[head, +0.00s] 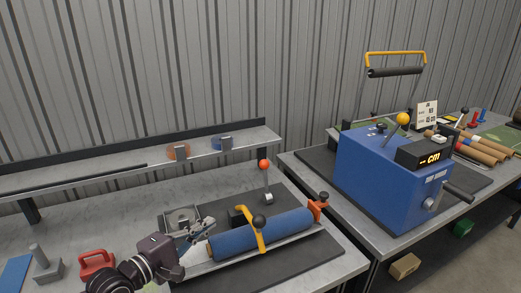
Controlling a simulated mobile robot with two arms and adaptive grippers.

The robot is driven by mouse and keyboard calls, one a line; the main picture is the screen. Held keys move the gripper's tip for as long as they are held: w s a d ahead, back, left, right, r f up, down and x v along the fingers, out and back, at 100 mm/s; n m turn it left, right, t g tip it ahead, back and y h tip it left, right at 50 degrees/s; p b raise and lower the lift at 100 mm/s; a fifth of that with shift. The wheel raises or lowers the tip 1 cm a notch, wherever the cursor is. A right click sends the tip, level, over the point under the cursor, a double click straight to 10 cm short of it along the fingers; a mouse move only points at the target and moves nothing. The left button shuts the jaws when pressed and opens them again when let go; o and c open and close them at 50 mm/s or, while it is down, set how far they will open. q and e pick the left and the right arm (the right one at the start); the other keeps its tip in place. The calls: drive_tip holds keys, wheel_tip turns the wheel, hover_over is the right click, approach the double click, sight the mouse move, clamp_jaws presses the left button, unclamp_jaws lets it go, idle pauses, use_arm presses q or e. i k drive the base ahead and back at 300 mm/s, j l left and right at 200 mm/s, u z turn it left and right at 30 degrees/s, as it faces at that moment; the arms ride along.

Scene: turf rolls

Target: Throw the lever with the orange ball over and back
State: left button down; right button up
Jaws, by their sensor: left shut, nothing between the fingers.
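The lever with the orange ball (264,164) stands on the near workbench, behind the blue roll. Its thin rod is almost upright, and its foot sits in a small light base (268,198). My left gripper (207,231) comes in from the lower left and is shut and empty. In the picture it is left of and below the lever, apart from it, by the left end of the blue roll. My right gripper is not in view.
A blue machine (380,178) with a yellow-ball lever (403,118) stands on the right bench.

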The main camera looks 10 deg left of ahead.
sight(265, 164)
drive_tip(key=i, duration=0.85)
